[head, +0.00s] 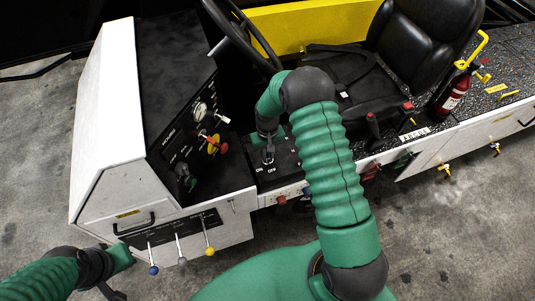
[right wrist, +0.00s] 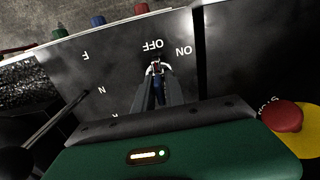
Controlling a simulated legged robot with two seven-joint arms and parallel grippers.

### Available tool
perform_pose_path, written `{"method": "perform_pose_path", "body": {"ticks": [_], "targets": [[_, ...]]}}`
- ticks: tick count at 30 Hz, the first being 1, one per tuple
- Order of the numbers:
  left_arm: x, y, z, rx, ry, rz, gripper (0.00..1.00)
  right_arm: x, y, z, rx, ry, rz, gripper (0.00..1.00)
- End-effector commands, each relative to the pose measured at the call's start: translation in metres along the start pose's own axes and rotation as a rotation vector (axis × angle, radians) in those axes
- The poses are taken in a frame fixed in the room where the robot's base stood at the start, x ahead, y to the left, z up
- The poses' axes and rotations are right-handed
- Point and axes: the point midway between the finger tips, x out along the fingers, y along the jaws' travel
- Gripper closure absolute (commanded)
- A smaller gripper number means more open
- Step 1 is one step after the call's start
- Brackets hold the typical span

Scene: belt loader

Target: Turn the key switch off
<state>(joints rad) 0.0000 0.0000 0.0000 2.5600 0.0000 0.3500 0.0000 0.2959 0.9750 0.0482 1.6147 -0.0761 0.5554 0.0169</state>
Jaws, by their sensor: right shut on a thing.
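The key switch (right wrist: 156,60) sits on a dark panel with white ON and OFF labels, seen upside down in the right wrist view. Its head lies just beside the OFF label, with ON to the right. My right gripper (right wrist: 154,78) is shut on the key, its narrow fingers reaching in from below. In the head view, my right gripper (head: 268,152) points down at the same panel, above the ON and OFF labels, and partly hides the key. The key's exact angle is hard to tell. My left gripper (head: 118,260) is low at the left, away from the switch; its fingers are unclear.
A steering wheel (head: 238,38) and black seat (head: 405,45) stand behind the panel. A red stop button (right wrist: 283,117) on yellow is close to my right gripper. Colored levers (head: 180,250) stick out at the front left. A fire extinguisher (head: 452,95) stands right.

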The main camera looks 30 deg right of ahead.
Motion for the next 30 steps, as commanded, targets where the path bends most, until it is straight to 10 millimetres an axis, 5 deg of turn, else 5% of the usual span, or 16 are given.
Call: {"method": "perform_pose_path", "body": {"ticks": [2, 3, 8, 19, 23, 30], "targets": [[0.000, 0.000, 0.000, 0.000, 0.000, 0.000, 1.00, -0.003, 0.000, -0.006, -0.002, 0.017, 0.001, 1.00], [0.000, 0.000, 0.000, 0.000, 0.000, 0.000, 1.00, -0.003, 0.000, -0.006, -0.002, 0.017, 0.001, 0.82], [0.000, 0.000, 0.000, 0.000, 0.000, 0.000, 1.00, -0.002, 0.000, -0.004, -0.001, 0.011, 0.000, 0.63], [0.002, 0.000, 0.001, 0.000, 0.000, 0.000, 1.00, -0.008, 0.000, -0.002, 0.000, 0.008, 0.000, 0.63], [0.008, 0.000, 0.002, 0.000, 0.000, 0.000, 1.00, -0.032, 0.000, -0.002, 0.000, 0.011, 0.000, 0.63], [0.021, 0.000, 0.005, 0.000, 0.000, 0.000, 1.00, -0.103, 0.000, -0.004, -0.001, 0.011, -0.001, 0.63]]}}
